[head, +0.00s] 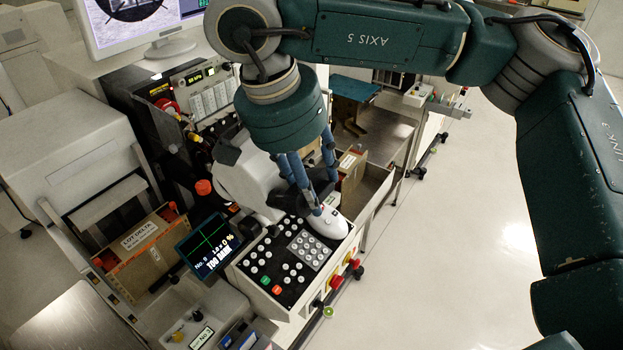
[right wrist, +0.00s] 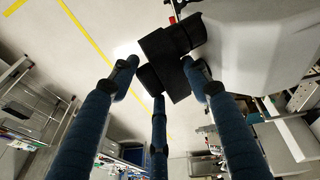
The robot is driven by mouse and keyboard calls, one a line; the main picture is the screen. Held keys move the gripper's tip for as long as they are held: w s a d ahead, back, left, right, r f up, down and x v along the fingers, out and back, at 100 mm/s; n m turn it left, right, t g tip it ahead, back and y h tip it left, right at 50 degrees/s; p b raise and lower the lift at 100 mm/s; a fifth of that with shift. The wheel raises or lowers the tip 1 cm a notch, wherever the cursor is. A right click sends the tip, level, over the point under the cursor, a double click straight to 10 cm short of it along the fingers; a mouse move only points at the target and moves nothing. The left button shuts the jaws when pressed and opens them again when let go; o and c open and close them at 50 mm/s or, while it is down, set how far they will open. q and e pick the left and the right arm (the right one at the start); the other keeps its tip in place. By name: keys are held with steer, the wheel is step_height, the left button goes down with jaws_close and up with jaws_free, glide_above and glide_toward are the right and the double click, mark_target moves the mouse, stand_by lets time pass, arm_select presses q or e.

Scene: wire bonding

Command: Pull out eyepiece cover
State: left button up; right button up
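The black eyepiece cover (right wrist: 172,48) shows in the right wrist view, at the end of a pale machine body (right wrist: 255,45). In the head view the pale microscope body (head: 245,182) stands left of my right gripper (head: 320,196), and the black eyepiece part is mostly hidden behind the fingers. My right gripper has blue fingers, spread apart around the black cover in the right wrist view (right wrist: 160,75). The right-hand fingertip overlaps the cover's edge; I cannot tell if it touches. My left gripper is in neither view.
A keypad panel (head: 262,262) with red and yellow knobs lies below the gripper. A small display (head: 208,246) and a brown box (head: 145,250) stand to the left, a monitor (head: 140,22) behind. Open floor (head: 450,220) lies right of the machine.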

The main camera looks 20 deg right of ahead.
stand_by(0.3)
steer(key=shift+s+d+r, duration=0.5)
steer(key=shift+s+d, duration=0.25)
steer(key=shift+s, duration=0.15)
steer(key=shift+s+d+r, duration=0.5)
steer(key=shift+s+d, duration=0.2)
steer(key=shift+s, duration=0.2)
